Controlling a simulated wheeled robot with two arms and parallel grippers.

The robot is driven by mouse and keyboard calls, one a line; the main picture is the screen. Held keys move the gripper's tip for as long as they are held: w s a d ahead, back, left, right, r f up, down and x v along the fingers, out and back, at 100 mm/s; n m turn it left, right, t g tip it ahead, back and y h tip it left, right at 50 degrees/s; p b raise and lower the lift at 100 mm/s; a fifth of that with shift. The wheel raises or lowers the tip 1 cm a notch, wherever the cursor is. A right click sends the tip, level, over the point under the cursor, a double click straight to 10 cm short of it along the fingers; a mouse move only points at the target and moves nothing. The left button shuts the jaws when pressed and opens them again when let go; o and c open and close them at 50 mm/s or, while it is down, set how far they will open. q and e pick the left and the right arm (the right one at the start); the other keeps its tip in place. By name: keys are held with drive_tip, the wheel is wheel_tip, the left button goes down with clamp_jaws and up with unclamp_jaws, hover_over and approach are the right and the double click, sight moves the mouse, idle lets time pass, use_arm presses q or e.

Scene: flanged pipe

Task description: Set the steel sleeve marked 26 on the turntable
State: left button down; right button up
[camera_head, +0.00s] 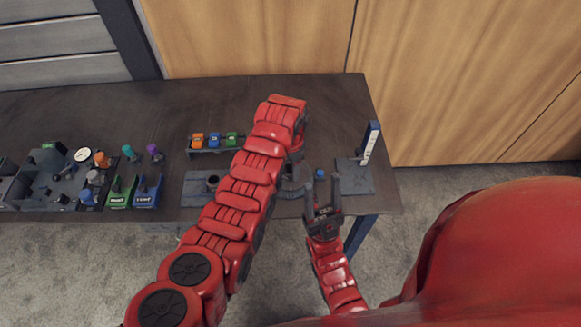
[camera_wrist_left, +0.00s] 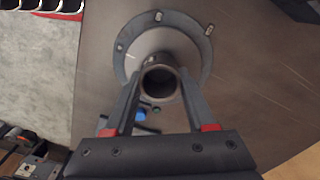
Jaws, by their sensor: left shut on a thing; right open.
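A grey steel sleeve (camera_wrist_left: 160,84) shows end-on in the left wrist view, its round bore facing the camera. My left gripper (camera_wrist_left: 159,92) is shut on it, one finger on each side. The sleeve is over the round turntable (camera_wrist_left: 192,31), which has slots in its rim; I cannot tell whether they touch. The mark on the sleeve cannot be read. In the head view the turntable (camera_head: 288,192) is partly behind my left arm, and the sleeve is mostly hidden. My right gripper (camera_head: 323,210) is open and empty at the front edge, right of the turntable.
A plate with an upright blue-and-white post (camera_head: 370,143) stands right of the turntable, with a small blue piece (camera_head: 320,174) between them. A rack of orange, blue and green blocks (camera_head: 214,139) stands left of my arm. Trays and several small parts (camera_head: 85,180) fill the left side.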

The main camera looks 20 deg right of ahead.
use_arm(q)
unclamp_jaws()
idle(0.5)
drive_tip(key=shift+r, duration=0.1)
drive_tip(key=shift+r+p, duration=0.55)
drive_tip(key=shift+r, duration=0.7)
wheel_tip(320, 180, up, 4)
drive_tip(key=shift+r+p, duration=0.2)
drive_tip(key=shift+p, duration=0.15)
drive_tip(key=shift+f, duration=0.1)
